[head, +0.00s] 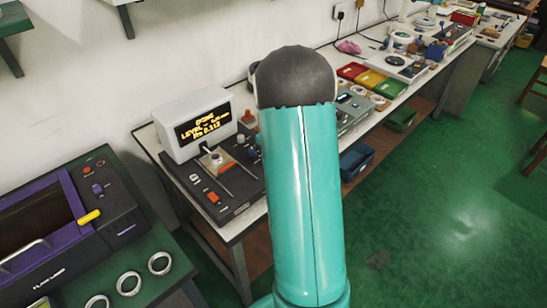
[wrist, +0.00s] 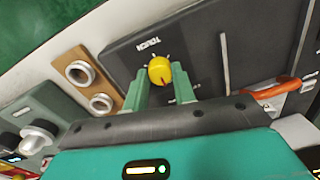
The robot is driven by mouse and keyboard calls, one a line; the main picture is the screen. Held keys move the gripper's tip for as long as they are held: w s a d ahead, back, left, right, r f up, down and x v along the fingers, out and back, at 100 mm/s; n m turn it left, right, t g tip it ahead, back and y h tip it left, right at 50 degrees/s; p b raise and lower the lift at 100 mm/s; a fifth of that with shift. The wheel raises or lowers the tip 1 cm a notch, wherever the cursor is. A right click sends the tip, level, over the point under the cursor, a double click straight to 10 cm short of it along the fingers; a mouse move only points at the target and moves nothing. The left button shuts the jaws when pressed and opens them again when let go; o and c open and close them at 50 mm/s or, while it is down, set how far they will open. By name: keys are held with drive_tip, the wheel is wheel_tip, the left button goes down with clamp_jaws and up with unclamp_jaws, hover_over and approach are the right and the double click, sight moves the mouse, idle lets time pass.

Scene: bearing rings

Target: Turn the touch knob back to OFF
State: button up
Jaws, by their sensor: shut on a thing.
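The touch knob (wrist: 159,70) is a round yellow knob on a dark panel (wrist: 200,40) in the wrist view, beside a white TOUCH label. My gripper (wrist: 162,76) has its two green fingers on either side of the knob, shut on it. Which mark the knob points at is too small to tell. In the head view, my teal arm hides the gripper and the knob. A white display box (head: 198,124) stands on the bench at the back of a dark instrument; its yellow text includes DONE and LEVEL.
In the wrist view, a wooden plate with two metal rings (wrist: 78,73) lies left of the panel, near a grey-green device (wrist: 40,135). An orange-red part (wrist: 275,88) is at right. The head view shows a purple-framed machine (head: 60,215) and several rings (head: 129,284) at lower left.

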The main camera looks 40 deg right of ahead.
drive_tip(key=o, duration=1)
drive_tip(key=shift+r, duration=0.1)
wheel_tip(320, 180, up, 14)
drive_tip(key=shift+d+f, duration=0.25)
